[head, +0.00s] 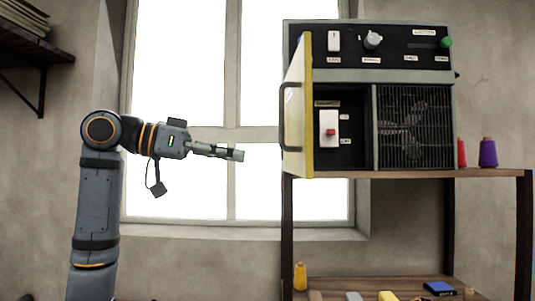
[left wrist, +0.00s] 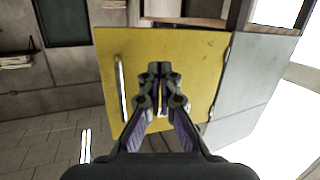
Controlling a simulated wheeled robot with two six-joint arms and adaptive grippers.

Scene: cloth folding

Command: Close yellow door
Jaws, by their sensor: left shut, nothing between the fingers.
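The yellow door (head: 298,105) stands open at the left side of a grey control box and is seen nearly edge-on in the head view. Its handle (head: 288,115) is on the face toward my left gripper. In the left wrist view the yellow door (left wrist: 205,65) fills the middle, with a bar handle (left wrist: 121,88) near its left edge and hinges at its right. My left gripper (head: 238,155) is shut and empty, left of the door and apart from it in the head view. Its fingertips (left wrist: 160,70) show in front of the door face. My right gripper is not in view.
The control box (head: 365,75) has knobs, a red switch (head: 330,130) and a fan grille (head: 413,127). It sits on a shelf (head: 420,174). Red (head: 461,153) and purple (head: 487,153) spools stand right of it. Open space lies before the window.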

